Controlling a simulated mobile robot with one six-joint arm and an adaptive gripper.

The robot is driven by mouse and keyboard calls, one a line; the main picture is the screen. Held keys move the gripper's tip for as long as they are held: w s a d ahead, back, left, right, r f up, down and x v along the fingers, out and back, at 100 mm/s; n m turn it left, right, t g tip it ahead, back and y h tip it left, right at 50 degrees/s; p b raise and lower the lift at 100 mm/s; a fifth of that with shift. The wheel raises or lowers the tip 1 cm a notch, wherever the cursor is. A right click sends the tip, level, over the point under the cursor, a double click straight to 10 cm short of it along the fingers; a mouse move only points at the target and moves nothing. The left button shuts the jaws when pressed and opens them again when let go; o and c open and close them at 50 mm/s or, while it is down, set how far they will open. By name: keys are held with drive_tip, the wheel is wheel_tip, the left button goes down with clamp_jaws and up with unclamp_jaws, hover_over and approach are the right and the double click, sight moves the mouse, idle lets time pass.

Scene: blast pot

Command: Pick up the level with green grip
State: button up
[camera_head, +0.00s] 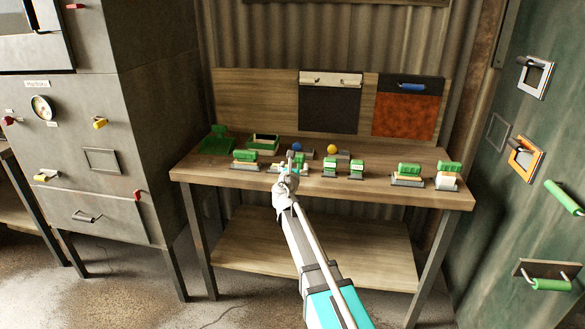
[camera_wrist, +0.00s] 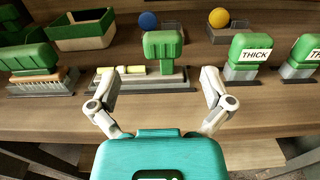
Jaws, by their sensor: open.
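The level (camera_wrist: 148,83) has a green grip (camera_wrist: 163,50) standing on a grey base, with a pale tube with yellow ends beside the grip. It rests on the wooden bench in the middle of the wrist view. In the head view its green grip (camera_head: 301,161) shows partly, behind my gripper. My gripper (camera_wrist: 159,80) is open and empty, its fingers spread to the left and right of the grip on the near side. In the head view my gripper (camera_head: 289,170) is over the bench's front part. I cannot tell whether it touches the level.
A green-handled brush (camera_wrist: 35,67) is close on the left. Behind are a green bin (camera_wrist: 85,30), a blue knob (camera_wrist: 148,20) and a yellow knob (camera_wrist: 218,18). The bench front (camera_head: 255,178) is clear.

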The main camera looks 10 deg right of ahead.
sight(298, 156)
drive_tip(key=shift+x, duration=1.4)
drive_tip(key=shift+x, duration=2.65)
drive_tip(key=shift+d, duration=0.15)
drive_tip(key=shift+s, duration=0.1)
drive_tip(key=c, duration=1.3)
